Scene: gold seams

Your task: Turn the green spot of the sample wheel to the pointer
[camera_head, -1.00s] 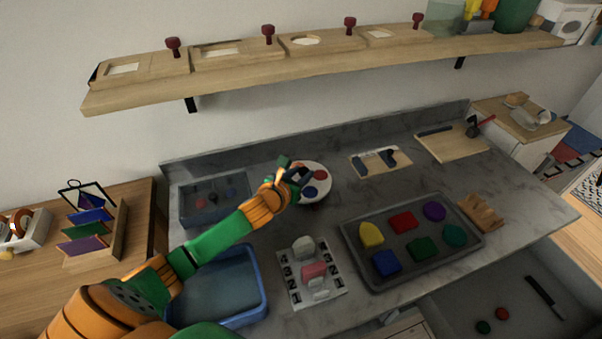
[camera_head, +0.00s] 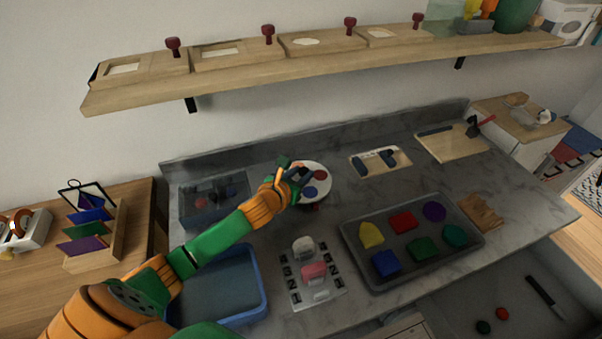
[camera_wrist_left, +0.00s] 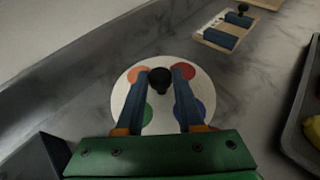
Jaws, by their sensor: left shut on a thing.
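The sample wheel (camera_head: 322,184) is a round white disc lying on the grey worktop. In the left wrist view the wheel (camera_wrist_left: 165,126) has an orange spot (camera_wrist_left: 139,74) and a red spot (camera_wrist_left: 185,71) on its far side. A green spot (camera_wrist_left: 147,115) is at near left and a blue spot (camera_wrist_left: 197,108) at near right, both partly behind the fingers. My left gripper (camera_head: 292,174) is over the wheel. Its fingers (camera_wrist_left: 161,76) are shut on the black centre knob (camera_wrist_left: 160,82). I cannot make out the pointer for certain. My right gripper is not in view.
A grey bin (camera_head: 183,216) stands left of the wheel and a blue tray (camera_head: 264,293) at near left. A grey tray of coloured shapes (camera_head: 373,282) lies to the right. A board with dark pieces (camera_head: 377,171) lies behind right. A shelf (camera_head: 300,73) runs above.

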